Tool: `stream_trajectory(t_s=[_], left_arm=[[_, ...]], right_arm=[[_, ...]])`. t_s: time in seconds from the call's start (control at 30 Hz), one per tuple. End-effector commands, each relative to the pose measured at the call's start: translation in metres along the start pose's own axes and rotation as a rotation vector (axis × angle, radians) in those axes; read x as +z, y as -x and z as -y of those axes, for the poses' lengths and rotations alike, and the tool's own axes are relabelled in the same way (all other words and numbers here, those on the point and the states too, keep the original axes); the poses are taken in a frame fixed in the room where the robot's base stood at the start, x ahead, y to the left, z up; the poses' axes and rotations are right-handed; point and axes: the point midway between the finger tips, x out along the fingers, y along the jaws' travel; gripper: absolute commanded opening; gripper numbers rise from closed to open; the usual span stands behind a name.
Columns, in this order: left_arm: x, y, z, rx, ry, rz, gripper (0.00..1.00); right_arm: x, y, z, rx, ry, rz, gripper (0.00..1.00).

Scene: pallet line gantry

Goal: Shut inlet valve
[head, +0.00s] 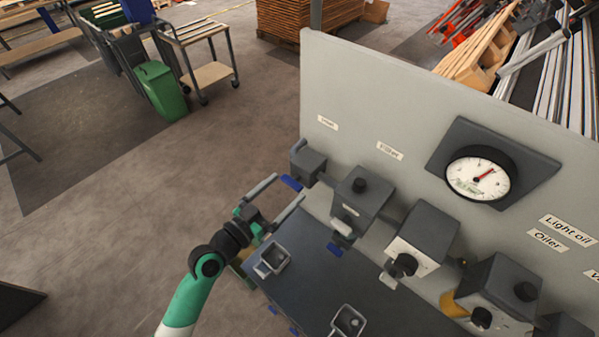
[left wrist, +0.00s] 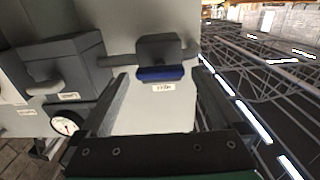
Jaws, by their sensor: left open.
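The inlet valve (head: 307,163) is a small dark grey block at the left end of the pipe line on the grey panel, with a blue lever (head: 291,183). My left gripper (head: 290,188) is open, its two fingers pointing at the valve with the lever between their tips in the picture. In the left wrist view the valve (left wrist: 160,47) and its flat blue lever (left wrist: 160,74) lie ahead between the open fingers. The fingers do not appear closed on the lever; whether either touches it I cannot tell. My right gripper is out of view.
Right of the valve stand a filter block (head: 362,193), a regulator (head: 424,235) and an oiler (head: 495,285). A dial gauge (head: 478,173) is on the panel (head: 375,95). A dark bench top (head: 310,270) lies below. Open floor is at the left.

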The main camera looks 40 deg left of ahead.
Motion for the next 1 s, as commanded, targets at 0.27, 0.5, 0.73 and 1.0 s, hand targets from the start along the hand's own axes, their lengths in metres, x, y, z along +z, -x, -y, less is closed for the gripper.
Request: stream_trajectory(t_s=[0.27,0.5,0.73,1.0], left_arm=[[-0.001,-0.054,0.0,0.001,-0.001,-0.002,1.0],[-0.001,-0.065,-0.001,0.001,-0.001,-0.001,1.0],[0.0,-0.064,-0.001,0.0,-0.001,-0.001,0.84],[0.0,-0.064,-0.001,0.0,-0.001,-0.001,0.35]], right_arm=[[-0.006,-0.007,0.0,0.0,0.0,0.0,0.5],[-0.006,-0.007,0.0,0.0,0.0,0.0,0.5],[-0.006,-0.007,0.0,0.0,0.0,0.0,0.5],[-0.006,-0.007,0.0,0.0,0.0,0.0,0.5]])
